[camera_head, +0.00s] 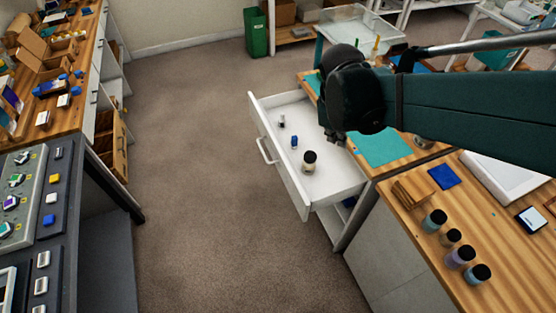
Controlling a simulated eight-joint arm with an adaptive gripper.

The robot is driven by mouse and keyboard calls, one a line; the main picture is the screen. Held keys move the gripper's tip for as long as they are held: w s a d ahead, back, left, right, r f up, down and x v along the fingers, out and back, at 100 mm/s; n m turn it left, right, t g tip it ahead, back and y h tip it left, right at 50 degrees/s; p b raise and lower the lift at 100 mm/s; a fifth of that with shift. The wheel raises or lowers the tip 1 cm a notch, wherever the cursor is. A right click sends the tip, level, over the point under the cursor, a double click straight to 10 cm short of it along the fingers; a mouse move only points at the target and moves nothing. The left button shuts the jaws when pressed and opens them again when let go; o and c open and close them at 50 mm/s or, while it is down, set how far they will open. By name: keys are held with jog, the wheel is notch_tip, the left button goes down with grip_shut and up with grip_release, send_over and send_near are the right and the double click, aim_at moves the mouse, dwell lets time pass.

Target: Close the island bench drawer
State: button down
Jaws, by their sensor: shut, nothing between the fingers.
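The island bench drawer (328,182) is white and stands pulled well out from the bench (408,172), toward the left. Its front panel (287,178) faces the open floor and carries a pale bar handle (265,151). Inside lie a dark-lidded jar (309,163), a small blue item (294,142) and a small grey-and-dark item (282,122). My gripper (335,138) is dark and shut, with nothing held. In the picture it overlaps the drawer's right part, well right of the handle; its height above the drawer is hard to tell. My arm hides part of the bench.
Carpet floor (205,150) is clear left of the drawer. Several dark-lidded jars (461,257) stand on the wooden bench top at the lower right. A teal mat (380,147) lies behind the drawer. A green bin (256,32) stands at the back; cluttered benches line the left.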

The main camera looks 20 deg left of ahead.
jog(key=s+a+f+n, duration=0.2)
jog(key=a+f+n, duration=0.1)
jog(key=a+f, duration=0.3)
jog(key=s+a+f+n+h+b, duration=0.1)
jog(key=a+f+n, duration=0.3)
jog(key=a, duration=0.7)
jog(key=s+a+f+n+h+b, duration=0.1)
jog(key=s+a+f+n, duration=0.2)
jog(key=a+f, duration=0.6)
jog(key=shift+a+n, duration=0.15)
jog(key=shift+n, duration=0.15)
jog(key=w+d+f+b, duration=0.3)
jog(key=w+d+f, duration=0.2)
jog(key=f, duration=0.4)
jog(key=shift+w+d+f, duration=0.15)
jog(key=shift+d, duration=0.1)
jog(key=shift+w+d, duration=0.1)
jog(key=b, duration=0.1)
send_over(328, 161)
